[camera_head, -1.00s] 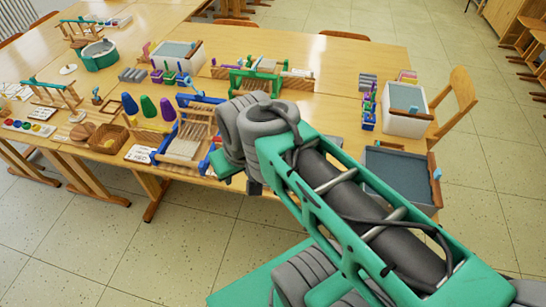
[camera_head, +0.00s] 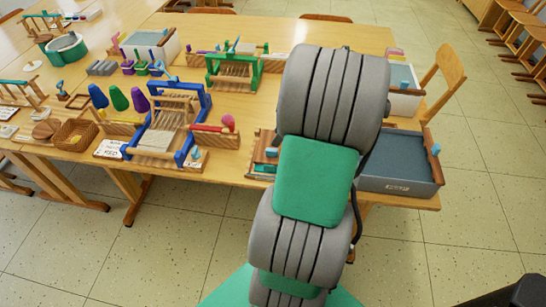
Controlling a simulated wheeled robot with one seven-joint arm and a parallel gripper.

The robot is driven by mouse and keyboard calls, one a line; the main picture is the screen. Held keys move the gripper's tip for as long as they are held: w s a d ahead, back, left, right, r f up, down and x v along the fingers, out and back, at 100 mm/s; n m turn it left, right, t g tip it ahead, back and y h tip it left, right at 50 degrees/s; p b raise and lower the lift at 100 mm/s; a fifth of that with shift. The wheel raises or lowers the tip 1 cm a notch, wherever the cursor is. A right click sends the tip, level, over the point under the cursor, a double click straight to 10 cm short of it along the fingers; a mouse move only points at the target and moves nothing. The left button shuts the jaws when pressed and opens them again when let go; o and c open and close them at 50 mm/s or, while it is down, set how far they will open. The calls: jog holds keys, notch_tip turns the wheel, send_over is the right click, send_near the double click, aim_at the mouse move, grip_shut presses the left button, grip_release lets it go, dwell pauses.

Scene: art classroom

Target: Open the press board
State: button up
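I cannot tell for sure which thing is the press board. A low wooden piece with teal parts (camera_head: 264,167) lies at the front edge, partly hidden by my arm. My raised arm fills the middle of the view. My gripper does not show, so its state and its place relative to these things are hidden.
A grey-topped tray (camera_head: 400,184) sits at the table's front right corner. A wooden chair (camera_head: 447,75) is at the right.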

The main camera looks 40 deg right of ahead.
aim_at(273, 150)
jog(key=x, duration=0.5)
jog(key=d+x, duration=0.1)
jog(key=x, duration=0.2)
jog(key=shift+s+f, duration=0.2)
jog(key=shift+s, duration=0.2)
jog(key=shift+d, duration=0.1)
grip_shut()
dwell(0.8)
